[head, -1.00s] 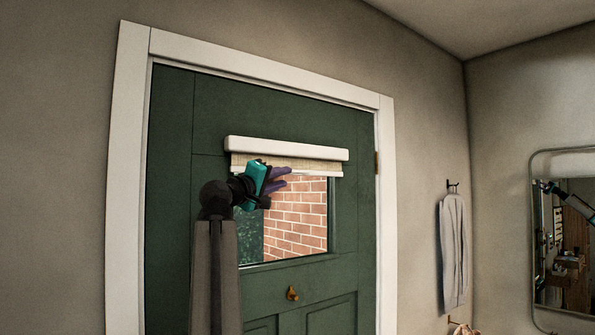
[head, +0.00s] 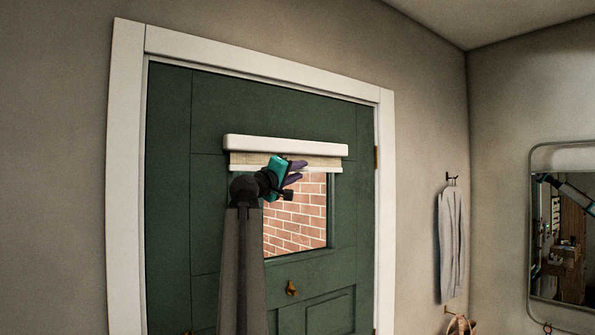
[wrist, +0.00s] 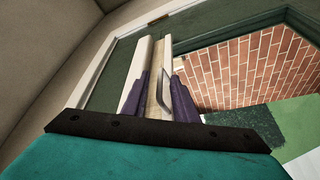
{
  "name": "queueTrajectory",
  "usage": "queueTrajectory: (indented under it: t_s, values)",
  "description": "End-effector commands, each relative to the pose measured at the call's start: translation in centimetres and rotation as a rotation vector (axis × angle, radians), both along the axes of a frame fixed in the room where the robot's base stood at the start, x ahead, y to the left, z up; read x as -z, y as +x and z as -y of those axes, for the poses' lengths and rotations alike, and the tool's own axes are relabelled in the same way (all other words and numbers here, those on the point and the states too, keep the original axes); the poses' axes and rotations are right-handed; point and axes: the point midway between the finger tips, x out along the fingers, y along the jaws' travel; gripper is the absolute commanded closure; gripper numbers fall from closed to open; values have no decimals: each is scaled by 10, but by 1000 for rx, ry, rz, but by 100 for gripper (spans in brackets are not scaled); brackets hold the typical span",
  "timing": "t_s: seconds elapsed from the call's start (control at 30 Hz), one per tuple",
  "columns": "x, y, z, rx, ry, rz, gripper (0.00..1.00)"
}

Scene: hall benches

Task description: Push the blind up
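The blind (head: 243,159) is a short strip of beige fabric under a white headrail (head: 285,146), across the top of the window in a green door (head: 170,200). A thin pale bottom bar (head: 325,169) edges the fabric, and most of the pane below is uncovered. My gripper (head: 301,171) is at the blind's lower edge, its purple fingers apart. In the wrist view, the gripper (wrist: 160,76) has the blind (wrist: 155,98) showing between its fingers, with a grey loop-like piece (wrist: 163,90) near the right finger. I cannot tell whether either finger touches.
A brick wall (head: 308,210) shows through the pane. A brass knob (head: 291,288) sits below the window. The white door frame (head: 128,180) surrounds the door. At the right, a grey towel (head: 451,240) hangs beside a mirror (head: 560,240).

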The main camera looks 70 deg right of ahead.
Motion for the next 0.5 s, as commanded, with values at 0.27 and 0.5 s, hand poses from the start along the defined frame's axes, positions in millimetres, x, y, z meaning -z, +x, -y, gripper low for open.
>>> queueTrajectory:
  t_s: [0.27, 0.5]
  values:
    - [0, 1, -1, 0, 0, 0, 99]
    - [0, 1, -1, -1, 0, 0, 100]
